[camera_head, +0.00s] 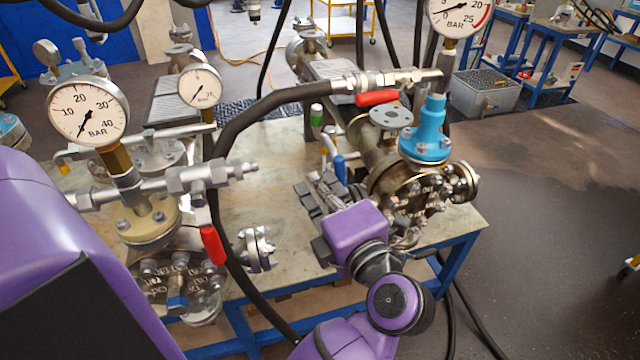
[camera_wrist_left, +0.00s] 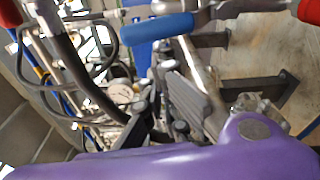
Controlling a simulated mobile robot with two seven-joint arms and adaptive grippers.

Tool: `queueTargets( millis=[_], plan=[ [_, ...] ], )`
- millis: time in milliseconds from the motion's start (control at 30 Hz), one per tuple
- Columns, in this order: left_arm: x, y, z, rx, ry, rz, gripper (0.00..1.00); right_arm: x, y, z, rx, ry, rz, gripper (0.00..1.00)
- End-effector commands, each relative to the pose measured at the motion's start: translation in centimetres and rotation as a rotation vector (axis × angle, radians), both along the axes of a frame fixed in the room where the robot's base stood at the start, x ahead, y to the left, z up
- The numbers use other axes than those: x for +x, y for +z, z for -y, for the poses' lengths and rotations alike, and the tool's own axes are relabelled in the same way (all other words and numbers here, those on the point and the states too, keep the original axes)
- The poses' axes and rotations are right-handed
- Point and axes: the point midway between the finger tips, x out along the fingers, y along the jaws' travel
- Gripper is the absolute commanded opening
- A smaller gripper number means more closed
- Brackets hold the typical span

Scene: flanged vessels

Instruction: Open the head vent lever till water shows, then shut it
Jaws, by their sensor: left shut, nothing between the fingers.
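A lever with a blue grip (camera_head: 340,168), likely the head vent lever, stands beside the brown flanged vessel (camera_head: 378,150). In the left wrist view the blue grip (camera_wrist_left: 157,28) lies across the top, just beyond my fingers. My left gripper (camera_head: 322,186) is shut and empty, close to the lever on its lower left side; I cannot tell whether it touches. Its dark fingers also show in the left wrist view (camera_wrist_left: 172,85). A clear tube with a green cap (camera_head: 317,115) stands behind the lever. No water is visible. My right gripper is not in view.
Red levers (camera_head: 377,97) (camera_head: 213,245) sit on the hose fitting and the left vessel. A thick black hose (camera_head: 250,118) arches over the bench (camera_head: 275,150). Pressure gauges (camera_head: 88,111) (camera_head: 458,14) stand on both sides. A blue fitting (camera_head: 425,130) tops the right vessel.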

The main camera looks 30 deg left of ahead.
Motion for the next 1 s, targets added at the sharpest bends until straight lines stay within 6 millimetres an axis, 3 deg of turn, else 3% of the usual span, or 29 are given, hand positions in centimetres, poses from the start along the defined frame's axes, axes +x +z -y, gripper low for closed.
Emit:
queueTargets(
  millis=[433, 800, 1000],
  plan=[
    [1.4, 1.2, 1.4, -0.003, -0.001, 0.004, 0.0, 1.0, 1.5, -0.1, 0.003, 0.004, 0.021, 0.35],
    [1.7, 1.3, 1.7, 0.0, -0.01, 0.008, 0.0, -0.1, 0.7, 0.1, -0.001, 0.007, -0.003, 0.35],
    [1.6, 3.7, 1.7, -0.005, -0.009, 0.015, 0.0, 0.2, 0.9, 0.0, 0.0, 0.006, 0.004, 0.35]
  ],
)
